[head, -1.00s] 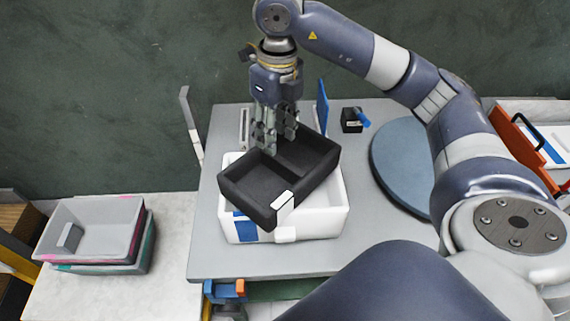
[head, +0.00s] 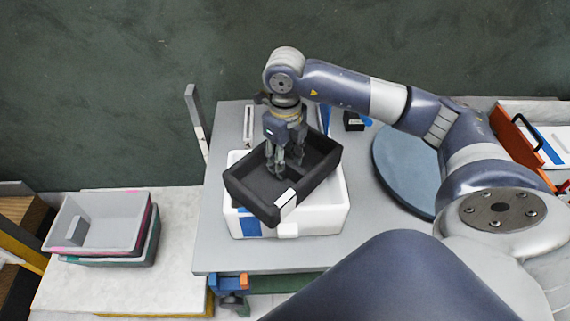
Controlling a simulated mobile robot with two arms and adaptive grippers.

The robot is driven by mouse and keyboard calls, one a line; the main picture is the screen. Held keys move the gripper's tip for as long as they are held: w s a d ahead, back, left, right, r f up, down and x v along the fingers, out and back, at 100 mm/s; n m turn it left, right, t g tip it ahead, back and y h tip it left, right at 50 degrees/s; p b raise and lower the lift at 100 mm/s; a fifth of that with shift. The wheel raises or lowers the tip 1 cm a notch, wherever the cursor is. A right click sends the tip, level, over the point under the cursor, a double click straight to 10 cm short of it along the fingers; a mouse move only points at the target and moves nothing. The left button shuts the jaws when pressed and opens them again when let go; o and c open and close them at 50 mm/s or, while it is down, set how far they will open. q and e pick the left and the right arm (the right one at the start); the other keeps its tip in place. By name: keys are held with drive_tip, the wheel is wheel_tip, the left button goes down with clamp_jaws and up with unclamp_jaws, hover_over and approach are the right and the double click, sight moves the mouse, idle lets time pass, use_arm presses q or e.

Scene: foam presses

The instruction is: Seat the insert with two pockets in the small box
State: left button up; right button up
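The black insert with two pockets (head: 247,185) lies turned askew on the small white box (head: 329,216). Its corners overhang the box rim, and it is not down inside the box. A white label (head: 286,198) is on its near wall. My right gripper (head: 287,168) points down inside the insert's outline, close to the divider. Its fingers look apart, with nothing clearly held between them. Whether the fingertips touch the insert cannot be told. The inside of the box is hidden under the insert. My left gripper is not in view.
A grey table (head: 213,240) carries the box. A round blue-grey disc (head: 405,165) and a small black block (head: 353,121) are to the right. Stacked grey trays (head: 100,222) stand on a lower white surface at left. The table's front left is clear.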

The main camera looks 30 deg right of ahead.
drive_tip(key=shift+f, duration=0.35)
clamp_jaws()
drive_tip(key=shift+r, duration=0.1)
